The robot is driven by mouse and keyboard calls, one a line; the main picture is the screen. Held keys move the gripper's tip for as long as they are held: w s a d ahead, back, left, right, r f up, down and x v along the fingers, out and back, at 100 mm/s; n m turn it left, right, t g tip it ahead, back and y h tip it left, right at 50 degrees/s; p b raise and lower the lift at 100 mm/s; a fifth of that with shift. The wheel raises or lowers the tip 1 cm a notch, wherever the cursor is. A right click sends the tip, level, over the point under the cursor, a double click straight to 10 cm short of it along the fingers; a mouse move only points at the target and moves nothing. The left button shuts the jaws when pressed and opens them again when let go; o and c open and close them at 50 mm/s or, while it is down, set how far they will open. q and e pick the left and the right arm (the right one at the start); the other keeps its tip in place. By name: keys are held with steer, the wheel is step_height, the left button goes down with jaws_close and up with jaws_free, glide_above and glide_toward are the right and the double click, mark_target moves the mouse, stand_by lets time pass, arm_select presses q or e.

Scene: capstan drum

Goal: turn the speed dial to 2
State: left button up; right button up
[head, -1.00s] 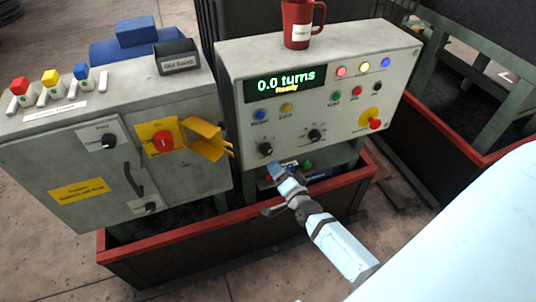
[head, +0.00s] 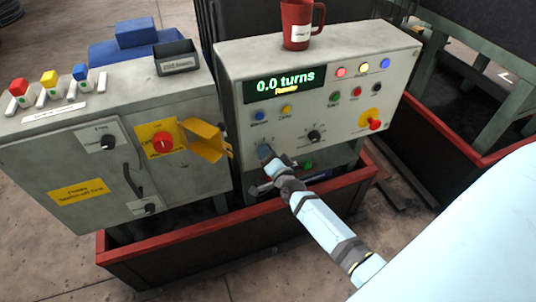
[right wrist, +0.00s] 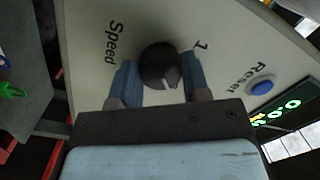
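The speed dial is a black round knob (right wrist: 160,66) on the grey panel, seen in the right wrist view. The word "Speed" is to its left and a "1" to its upper right. Its pale pointer mark lies toward the lower right in that view. My right gripper (right wrist: 161,82) has its blue fingers apart, one on either side of the knob; I cannot tell whether they touch it. In the head view the right gripper (head: 268,158) covers most of the dial at the panel's lower left. My left gripper is not in view.
A second black knob (head: 314,136) sits to the right. The display (head: 285,84) reads "0.0 turns". A blue button (head: 259,115) is above the dial. A yellow guard (head: 206,141) sticks out from the left cabinet. A red mug (head: 297,25) stands on the console.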

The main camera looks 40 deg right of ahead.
steer(key=shift+c, duration=0.9)
steer(key=shift+n+g+p, duration=0.4)
steer(key=shift+n+p, duration=3.25)
steer(key=shift+n, duration=0.55)
steer(key=o, duration=0.9)
